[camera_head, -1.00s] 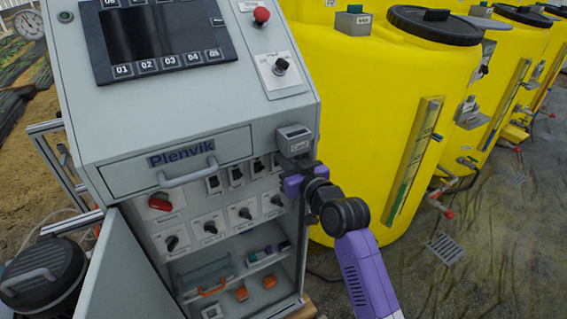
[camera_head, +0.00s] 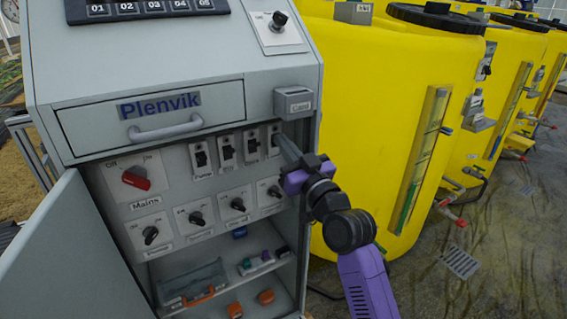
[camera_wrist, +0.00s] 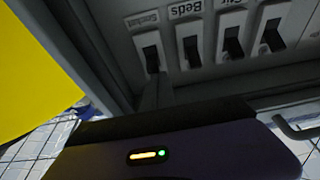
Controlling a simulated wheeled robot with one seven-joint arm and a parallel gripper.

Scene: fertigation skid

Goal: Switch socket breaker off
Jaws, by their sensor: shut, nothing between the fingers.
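The socket breaker (camera_head: 273,140) is the rightmost in a row of small white breakers with black levers, inside the open cabinet. In the wrist view, which shows the panel upside down, it is the leftmost breaker (camera_wrist: 150,47), with a blurred label that seems to read Sockets. My gripper (camera_head: 283,143) is shut and empty, its tip close beside this breaker. In the wrist view my fingers (camera_wrist: 157,90) are right by the end of its black lever. I cannot tell if they touch. The lever's switch position is hard to read.
The neighbouring Beds breaker (camera_wrist: 190,45) is close by. Rotary switches, including the red Mains switch (camera_head: 136,177), sit left and below. The cabinet door (camera_head: 75,260) stands open.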

